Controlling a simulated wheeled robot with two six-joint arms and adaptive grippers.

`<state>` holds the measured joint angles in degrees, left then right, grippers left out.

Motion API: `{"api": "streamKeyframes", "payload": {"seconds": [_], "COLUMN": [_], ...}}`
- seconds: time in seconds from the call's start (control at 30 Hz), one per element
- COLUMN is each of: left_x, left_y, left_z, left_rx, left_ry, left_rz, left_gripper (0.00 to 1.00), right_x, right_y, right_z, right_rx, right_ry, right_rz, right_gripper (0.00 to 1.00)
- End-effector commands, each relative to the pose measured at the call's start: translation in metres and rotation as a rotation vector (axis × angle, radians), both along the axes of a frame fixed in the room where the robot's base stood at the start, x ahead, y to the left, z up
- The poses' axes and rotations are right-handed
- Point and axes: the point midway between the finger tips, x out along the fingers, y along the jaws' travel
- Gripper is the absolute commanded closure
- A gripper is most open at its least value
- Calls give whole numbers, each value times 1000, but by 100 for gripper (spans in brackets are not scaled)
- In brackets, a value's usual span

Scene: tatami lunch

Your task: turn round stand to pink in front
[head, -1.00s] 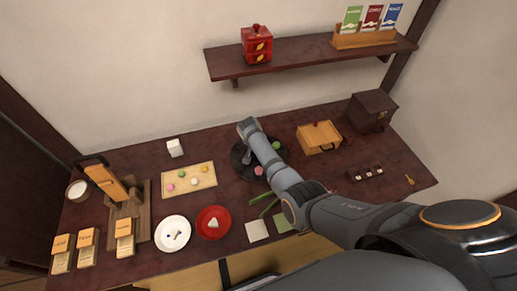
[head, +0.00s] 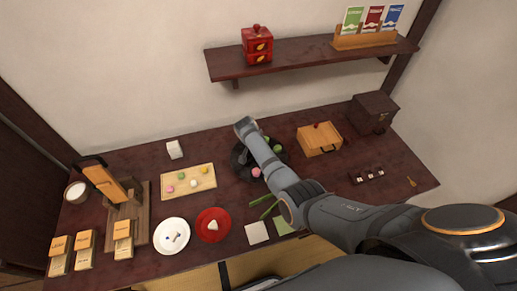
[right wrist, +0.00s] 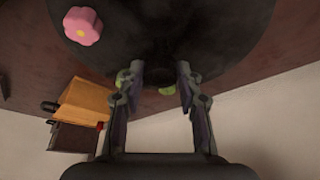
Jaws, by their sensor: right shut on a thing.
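The round stand (head: 239,166) is a dark disc on the table, partly covered by my right arm in the head view. A pink flower-shaped sweet (head: 256,173) sits near its front edge, and green sweets (head: 277,148) show at its far right side. In the right wrist view, the stand (right wrist: 225,30) fills the top, with the pink sweet (right wrist: 82,26) at upper left and green bits (right wrist: 165,91) partly hidden by the fingers. My right gripper (right wrist: 160,76) is at the stand's edge, shut on it; the exact contact is dark. My left gripper is out of view.
A wooden box (head: 319,139) stands right of the round stand, with a dark chest (head: 372,111) beyond. A board of sweets (head: 188,182), a white plate (head: 171,236) and a red plate (head: 213,225) lie to the left. A wall shelf (head: 310,57) hangs above.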

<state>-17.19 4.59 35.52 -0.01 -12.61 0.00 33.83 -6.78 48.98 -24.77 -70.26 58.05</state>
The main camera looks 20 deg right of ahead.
Motion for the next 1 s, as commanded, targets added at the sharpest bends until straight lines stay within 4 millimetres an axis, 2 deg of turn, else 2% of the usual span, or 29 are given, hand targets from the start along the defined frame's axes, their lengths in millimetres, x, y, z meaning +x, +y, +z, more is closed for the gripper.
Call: {"api": "streamKeyframes", "payload": {"seconds": [0.03, 0.07, 0.2, 0.57, 0.9, 1.0], "left_x": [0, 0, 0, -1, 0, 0], "left_y": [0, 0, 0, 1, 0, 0], "left_z": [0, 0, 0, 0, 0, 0], "left_rx": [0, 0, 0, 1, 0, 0], "left_ry": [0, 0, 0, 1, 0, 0], "left_rz": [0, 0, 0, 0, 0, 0], "left_gripper": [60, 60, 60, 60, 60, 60], "right_x": [-1, -1, -1, -1, -15, -18], "right_y": [1, 1, 0, 2, 19, 21], "right_z": [-1, -1, -1, 4, 54, 64], "right_rx": [1, 1, 1, 1, 3, 1], "right_ry": [3, 3, 2, -1, -1, 0], "right_rz": [1, 1, 1, 2, 1, 1], "right_gripper": [100, 61, 42, 42, 42, 42]}}
